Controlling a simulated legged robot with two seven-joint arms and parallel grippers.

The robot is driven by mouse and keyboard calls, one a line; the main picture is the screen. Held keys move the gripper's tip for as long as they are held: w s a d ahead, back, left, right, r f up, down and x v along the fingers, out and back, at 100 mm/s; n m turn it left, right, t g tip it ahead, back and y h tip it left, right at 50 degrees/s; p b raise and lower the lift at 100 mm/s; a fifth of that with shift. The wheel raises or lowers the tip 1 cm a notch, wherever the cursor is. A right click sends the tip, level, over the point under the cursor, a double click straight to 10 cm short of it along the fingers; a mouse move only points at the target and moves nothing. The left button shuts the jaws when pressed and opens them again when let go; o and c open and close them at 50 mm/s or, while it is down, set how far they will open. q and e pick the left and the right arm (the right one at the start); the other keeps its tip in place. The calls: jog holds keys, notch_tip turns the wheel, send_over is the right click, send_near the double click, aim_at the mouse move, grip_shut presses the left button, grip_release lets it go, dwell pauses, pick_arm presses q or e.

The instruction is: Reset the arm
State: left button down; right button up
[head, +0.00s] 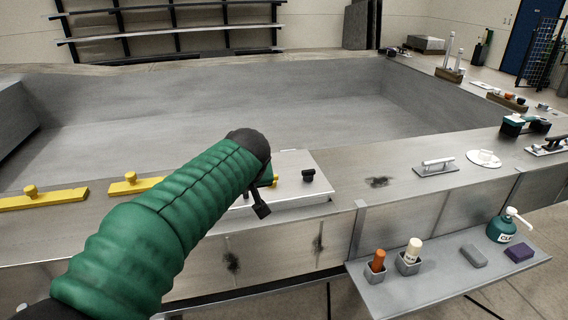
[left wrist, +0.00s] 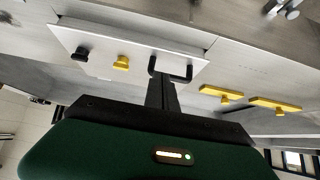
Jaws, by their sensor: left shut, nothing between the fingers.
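My left arm, in a green ribbed sleeve, reaches in from the lower left of the head view. Its black left gripper (head: 262,207) hangs over the left part of a pale flat plate (head: 290,165) on the near wall top. The gripper is shut and empty. In the left wrist view the dark fingers (left wrist: 170,70) show in front of the same plate (left wrist: 100,42), with no object held. A black knob (head: 308,175) stands on the plate, and a yellow knob beside it is partly hidden behind my arm. My right gripper is not in view.
Yellow floats (head: 45,199) lie on the wall top at left. A grey trowel (head: 437,167) and a white round-based tool (head: 484,158) lie at right. A low shelf (head: 420,280) holds two upright bottles, two blocks and a green pump bottle (head: 503,227). The large metal basin is empty.

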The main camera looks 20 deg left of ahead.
pick_arm(q)
jog(key=s+d+f+m+g+h, duration=0.1)
jog(key=s+d+f, duration=0.3)
jog(key=f, duration=0.5)
jog(key=s+d+f+m+g+h, duration=0.1)
jog(key=s+d+f+m, duration=0.3)
jog(key=s+f, duration=0.5)
jog(key=s+d+f+m+g+h, duration=0.2)
jog(key=s+d+f+h, duration=0.1)
jog(key=s+f, duration=0.4)
notch_tip(320, 180, down, 3)
jog(key=shift+s+d+f, duration=0.1)
jog(key=shift+s+d, duration=0.1)
jog(key=shift+d, duration=0.25)
jog(key=shift+d, duration=0.1)
